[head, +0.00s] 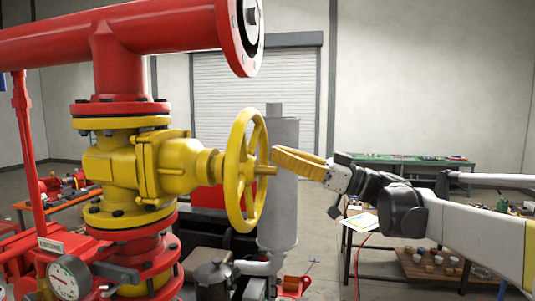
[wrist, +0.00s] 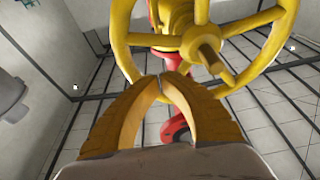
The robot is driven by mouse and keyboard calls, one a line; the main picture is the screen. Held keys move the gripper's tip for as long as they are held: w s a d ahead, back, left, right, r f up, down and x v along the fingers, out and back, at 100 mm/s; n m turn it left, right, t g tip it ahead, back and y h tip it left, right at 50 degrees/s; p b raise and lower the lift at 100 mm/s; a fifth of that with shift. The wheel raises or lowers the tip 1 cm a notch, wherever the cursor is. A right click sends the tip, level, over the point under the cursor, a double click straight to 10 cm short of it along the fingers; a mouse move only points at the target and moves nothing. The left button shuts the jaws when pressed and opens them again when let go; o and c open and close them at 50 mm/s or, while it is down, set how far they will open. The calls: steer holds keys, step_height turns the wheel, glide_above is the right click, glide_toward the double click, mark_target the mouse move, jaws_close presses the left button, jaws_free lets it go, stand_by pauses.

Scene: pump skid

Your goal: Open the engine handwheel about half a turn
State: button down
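The yellow handwheel (head: 232,165) stands upright on the yellow valve body (head: 112,170), its face turned toward my arm, with a short stem end (head: 266,170) sticking out of its hub. In the wrist view the handwheel rim (wrist: 262,68) and hub (wrist: 200,46) fill the upper part. My gripper (head: 274,155) has yellow fingers and is just right of the wheel, near the stem end. In the wrist view the fingertips (wrist: 162,79) meet in front of the lower rim, with nothing visible between them. I cannot tell whether they touch the wheel.
Red piping and a flange (head: 238,35) hang above the wheel. A grey cylinder (head: 278,190) stands behind it. A pressure gauge (head: 68,278) is at lower left. A green-topped bench (head: 405,160) and a lower table with small items are behind my arm.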

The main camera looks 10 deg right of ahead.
steer(key=shift+b+v, duration=0.65)
steer(key=shift+v, duration=2)
steer(key=shift+f, duration=0.1)
steer(key=s+a+f+m+h+b, duration=0.35)
steer(key=f+b, duration=0.35)
steer(key=f, duration=0.7)
steer(key=s+a+f+m+g+h+b, duration=0.15)
steer(key=s+f+h+b, duration=0.35)
steer(key=f, duration=0.8)
steer(key=s+a+f+m+h+b, duration=0.1)
steer(key=s+a+f+m+b, duration=0.2)
steer(key=f+b, duration=0.8)
steer(key=s+d+f+m+h+b, duration=0.2)
steer(key=s+d+f+h+b, duration=0.1)
steer(key=f, duration=1)
steer(key=s+d+f+m+t+h+b, duration=0.1)
steer(key=s+d+f+h+b, duration=0.3)
steer(key=f+b, duration=0.4)
steer(key=s+d+f+m+h+b, duration=0.3)
steer(key=s+d+f+b, duration=0.2)
steer(key=f, duration=1.2)
steer(key=shift+f+h+b, duration=0.3)
steer(key=shift+f+h, duration=0.05)
steer(key=shift+d, duration=0.1)
